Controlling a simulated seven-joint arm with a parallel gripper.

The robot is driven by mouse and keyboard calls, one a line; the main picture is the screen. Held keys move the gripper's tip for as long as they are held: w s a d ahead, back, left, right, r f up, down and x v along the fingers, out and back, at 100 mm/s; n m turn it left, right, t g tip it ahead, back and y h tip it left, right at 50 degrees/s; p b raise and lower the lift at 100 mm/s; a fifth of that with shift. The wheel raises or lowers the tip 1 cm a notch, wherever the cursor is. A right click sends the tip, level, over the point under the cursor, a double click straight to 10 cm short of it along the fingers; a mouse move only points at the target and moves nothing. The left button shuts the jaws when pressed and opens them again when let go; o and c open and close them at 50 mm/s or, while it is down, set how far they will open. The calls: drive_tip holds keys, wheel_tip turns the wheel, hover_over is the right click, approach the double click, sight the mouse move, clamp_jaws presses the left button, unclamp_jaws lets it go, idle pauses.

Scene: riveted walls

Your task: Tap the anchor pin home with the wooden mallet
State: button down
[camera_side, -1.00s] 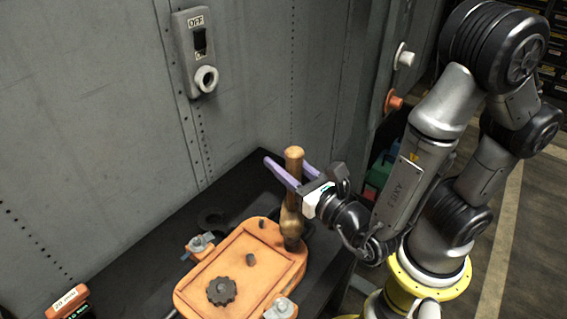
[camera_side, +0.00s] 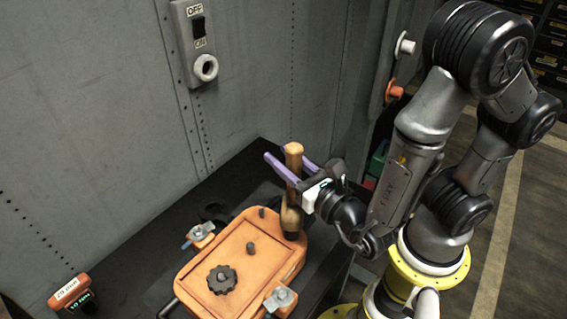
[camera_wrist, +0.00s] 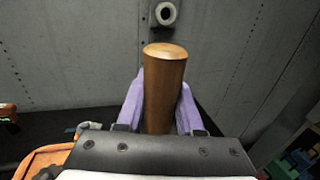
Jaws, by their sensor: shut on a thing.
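The wooden mallet (camera_side: 291,216) is upright, its handle up and its thicker part low at the far right corner of the orange plate (camera_side: 208,259). My gripper (camera_side: 287,159) is shut on its handle with purple fingers on either side. In the wrist view the handle (camera_wrist: 163,90) stands between the fingers (camera_wrist: 160,97). A small dark pin (camera_side: 251,248) stands up from the plate's middle, and a smaller dark stub (camera_side: 262,212) near its far edge. I cannot tell which is the anchor pin, or whether the mallet's dark lower end touches the plate.
A black knob (camera_side: 222,280) sits on the plate. Clamps stand at its far left (camera_side: 201,233) and near right (camera_side: 280,297) edges. An orange device with a display (camera_side: 74,297) is at the lower left. A switch box (camera_side: 196,40) is on the grey riveted wall behind the dark bench.

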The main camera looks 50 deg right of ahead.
drive_tip(key=shift+r, duration=0.8)
drive_tip(key=shift+r, duration=2.4)
drive_tip(key=shift+d, duration=0.15)
